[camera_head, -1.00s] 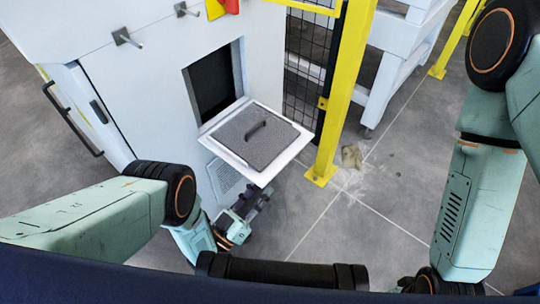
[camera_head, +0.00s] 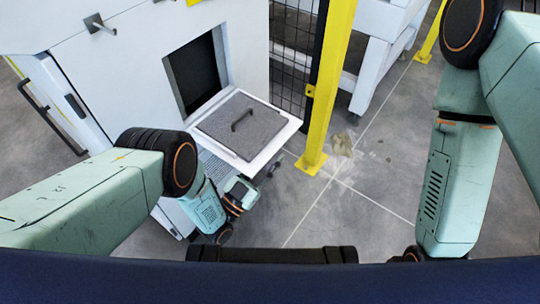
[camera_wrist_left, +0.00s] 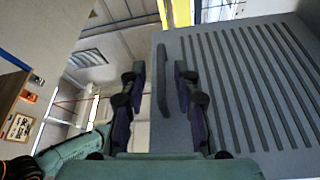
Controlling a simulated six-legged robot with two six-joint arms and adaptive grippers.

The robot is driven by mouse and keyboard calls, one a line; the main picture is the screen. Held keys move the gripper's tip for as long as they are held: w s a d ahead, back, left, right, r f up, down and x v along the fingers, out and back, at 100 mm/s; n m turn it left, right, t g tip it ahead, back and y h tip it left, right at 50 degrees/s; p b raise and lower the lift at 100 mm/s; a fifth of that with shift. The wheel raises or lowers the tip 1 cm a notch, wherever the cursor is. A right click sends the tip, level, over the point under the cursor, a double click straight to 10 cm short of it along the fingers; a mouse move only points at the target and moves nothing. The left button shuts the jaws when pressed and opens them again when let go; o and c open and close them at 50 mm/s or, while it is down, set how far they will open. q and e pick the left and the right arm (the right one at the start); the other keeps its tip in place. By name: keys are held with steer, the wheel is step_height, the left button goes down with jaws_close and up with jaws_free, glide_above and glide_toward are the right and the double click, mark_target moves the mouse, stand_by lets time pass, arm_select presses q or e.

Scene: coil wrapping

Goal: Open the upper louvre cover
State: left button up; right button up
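The upper louvre cover (camera_head: 258,148) is swung down and out below the dark opening in the white cabinet. Its upward face has a grey pad with a dark handle (camera_head: 242,120). In the left wrist view its other face appears as a grey slatted panel (camera_wrist_left: 235,85) with a bar (camera_wrist_left: 162,100). My left gripper (camera_head: 270,172) is low beside the cover's near right edge, partly hidden. In the wrist view its fingers (camera_wrist_left: 160,75) are apart, with the bar seen between them and gaps visible. My right gripper is out of view.
The cabinet opening (camera_head: 194,72) is dark and uncovered. A yellow post (camera_head: 328,90) and black mesh fence (camera_head: 292,55) stand right of the cover. A lower louvre (camera_head: 218,166) is partly visible beneath it. The floor between the arms is free.

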arm_select(q)
steer(key=shift+w+d+r, duration=0.1)
steer(key=shift+w+d, duration=0.05)
steer(key=shift+w, duration=0.1)
jaws_close()
stand_by(0.7)
